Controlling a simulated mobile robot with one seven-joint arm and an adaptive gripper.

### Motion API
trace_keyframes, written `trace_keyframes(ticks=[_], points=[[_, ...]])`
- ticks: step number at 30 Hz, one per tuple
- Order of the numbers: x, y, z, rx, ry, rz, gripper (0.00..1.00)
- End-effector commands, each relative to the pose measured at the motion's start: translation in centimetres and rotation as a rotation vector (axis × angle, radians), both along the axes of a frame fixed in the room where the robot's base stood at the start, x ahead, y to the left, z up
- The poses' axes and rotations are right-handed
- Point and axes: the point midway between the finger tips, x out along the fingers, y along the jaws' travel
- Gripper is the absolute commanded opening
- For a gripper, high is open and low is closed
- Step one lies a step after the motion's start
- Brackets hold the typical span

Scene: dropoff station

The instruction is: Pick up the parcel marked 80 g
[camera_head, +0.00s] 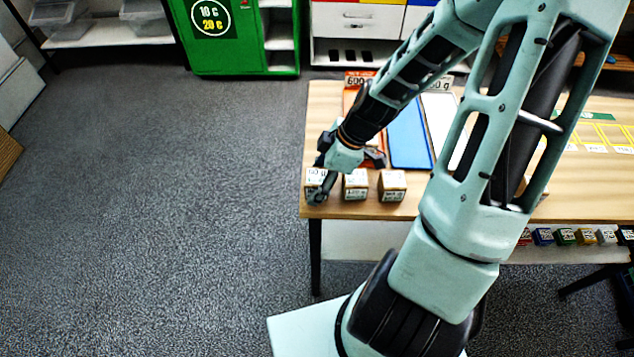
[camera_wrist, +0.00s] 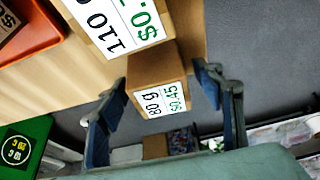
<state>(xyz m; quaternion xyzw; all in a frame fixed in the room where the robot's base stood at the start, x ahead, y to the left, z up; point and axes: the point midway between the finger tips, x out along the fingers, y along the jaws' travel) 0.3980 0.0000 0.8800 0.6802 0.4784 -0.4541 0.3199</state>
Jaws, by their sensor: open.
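The parcel marked 80 g (camera_wrist: 160,105) is a small brown box with a white label. In the wrist view it shows between the two fingers of my open gripper (camera_wrist: 160,80), with a visible gap on each side. In the head view this parcel (camera_head: 314,179) is the leftmost of three at the table's front left corner. My gripper (camera_head: 345,172) is above this corner, and a dark finger partly hides the parcel. I cannot tell the exact height of the fingers above it.
A parcel marked 110 (camera_wrist: 118,22) is close beside it, the middle one (camera_head: 355,185) in the row. A third parcel (camera_head: 392,185) stands to the right. A blue tray (camera_head: 408,135) and a red-orange tray (camera_wrist: 28,35) lie behind. Open floor (camera_head: 170,190) is left of the wooden table (camera_head: 325,110).

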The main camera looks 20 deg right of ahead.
Motion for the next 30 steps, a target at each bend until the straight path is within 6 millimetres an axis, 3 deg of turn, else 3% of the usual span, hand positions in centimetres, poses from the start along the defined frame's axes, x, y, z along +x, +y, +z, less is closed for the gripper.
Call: trace_keyframes(ticks=[3, 15, 23, 30], points=[[0.0, 0.0, 0.0, 0.000, 0.000, 0.000, 0.59], [0.0, 0.0, 0.1, 0.000, 0.000, 0.000, 0.15], [0.0, 0.0, 0.1, 0.000, 0.000, 0.001, 0.15], [0.5, 0.4, 1.4, -0.001, -0.002, 0.002, 0.15]])
